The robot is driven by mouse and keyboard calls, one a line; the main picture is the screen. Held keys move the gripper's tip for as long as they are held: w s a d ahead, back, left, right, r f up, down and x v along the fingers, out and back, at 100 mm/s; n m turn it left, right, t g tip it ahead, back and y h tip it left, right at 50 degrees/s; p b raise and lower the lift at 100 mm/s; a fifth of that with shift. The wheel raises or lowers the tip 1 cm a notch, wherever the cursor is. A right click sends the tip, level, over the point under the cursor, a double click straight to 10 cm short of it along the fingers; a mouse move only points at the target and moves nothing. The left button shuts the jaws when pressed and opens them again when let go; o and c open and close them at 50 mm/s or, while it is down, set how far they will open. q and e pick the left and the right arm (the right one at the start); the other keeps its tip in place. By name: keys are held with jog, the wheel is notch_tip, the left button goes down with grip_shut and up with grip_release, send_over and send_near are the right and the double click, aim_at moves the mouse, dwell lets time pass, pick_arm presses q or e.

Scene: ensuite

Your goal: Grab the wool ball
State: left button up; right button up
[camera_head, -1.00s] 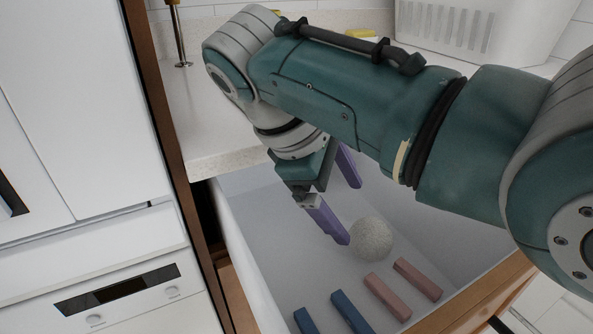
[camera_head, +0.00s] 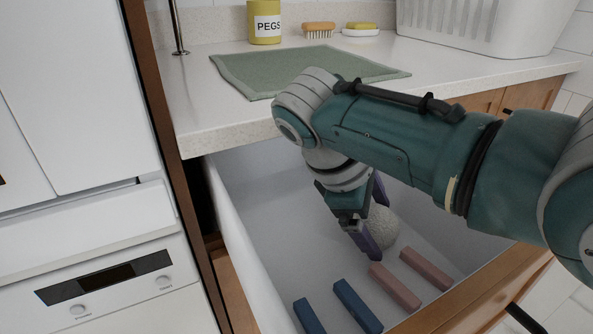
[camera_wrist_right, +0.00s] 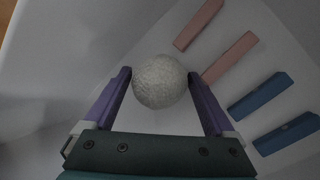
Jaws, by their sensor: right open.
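The wool ball (camera_head: 384,226) is a round, off-white, rough ball in the open drawer, partly hidden behind my right gripper in the head view. My right gripper (camera_head: 374,222) reaches down into the drawer with its purple fingers apart. In the right wrist view the wool ball (camera_wrist_right: 160,82) lies between the tips of the open right gripper (camera_wrist_right: 160,88), with one finger on each side. The left finger is very close to the ball; I cannot tell whether it touches. My left gripper is not in view.
The white drawer (camera_head: 275,235) also holds two pink bars (camera_head: 394,287) and two blue bars (camera_head: 357,305) near its front. The counter above holds a green cloth (camera_head: 300,72), a yellow PEGS tin (camera_head: 264,22), a brush (camera_head: 319,30) and a white basket (camera_head: 475,25).

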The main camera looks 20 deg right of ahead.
aim_at(377, 214)
jog(key=shift+c, duration=0.4)
jog(key=c, duration=0.9)
notch_tip(377, 214, up, 20)
jog(key=p, duration=1.1)
